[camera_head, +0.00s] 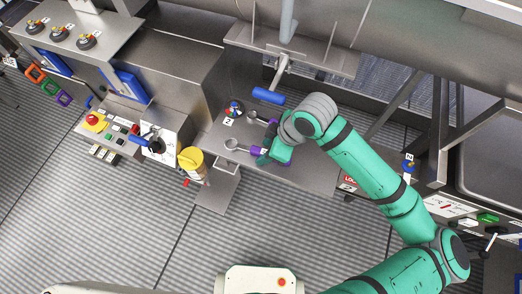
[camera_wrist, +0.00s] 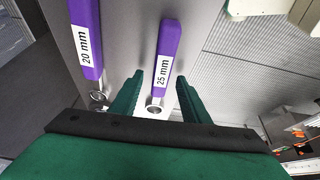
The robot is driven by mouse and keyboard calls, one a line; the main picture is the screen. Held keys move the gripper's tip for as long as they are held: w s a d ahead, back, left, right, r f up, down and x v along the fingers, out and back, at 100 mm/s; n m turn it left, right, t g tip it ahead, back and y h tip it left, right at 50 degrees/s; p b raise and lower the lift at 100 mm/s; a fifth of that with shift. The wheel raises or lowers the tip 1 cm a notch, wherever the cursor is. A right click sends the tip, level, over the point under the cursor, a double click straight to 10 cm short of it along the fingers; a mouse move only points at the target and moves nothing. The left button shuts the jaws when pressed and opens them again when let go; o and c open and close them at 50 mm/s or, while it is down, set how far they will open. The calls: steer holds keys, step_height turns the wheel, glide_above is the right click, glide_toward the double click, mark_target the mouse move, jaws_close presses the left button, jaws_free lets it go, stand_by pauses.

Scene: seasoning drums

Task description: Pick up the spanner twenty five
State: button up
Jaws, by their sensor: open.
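The spanner twenty five has a purple handle with a white "25 mm" label (camera_wrist: 162,69) and lies on a grey metal shelf in the wrist view. Its metal ring end points toward my gripper. My gripper (camera_wrist: 158,92) is open, with one green finger on each side of the spanner and gaps between them. A second purple spanner labelled "20 mm" (camera_wrist: 87,43) lies to the left, outside the fingers. In the head view my gripper (camera_head: 272,155) is low over the shelf and hides most of the spanners there; a bit of purple (camera_head: 254,151) shows beside it.
The metal shelf (camera_head: 312,172) also carries metal spoon-like tools (camera_head: 236,144) and a small knob labelled N (camera_head: 233,108). A yellow canister (camera_head: 192,162) stands to the left. The floor in front is clear.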

jaws_close()
steer(key=shift+r, duration=0.15)
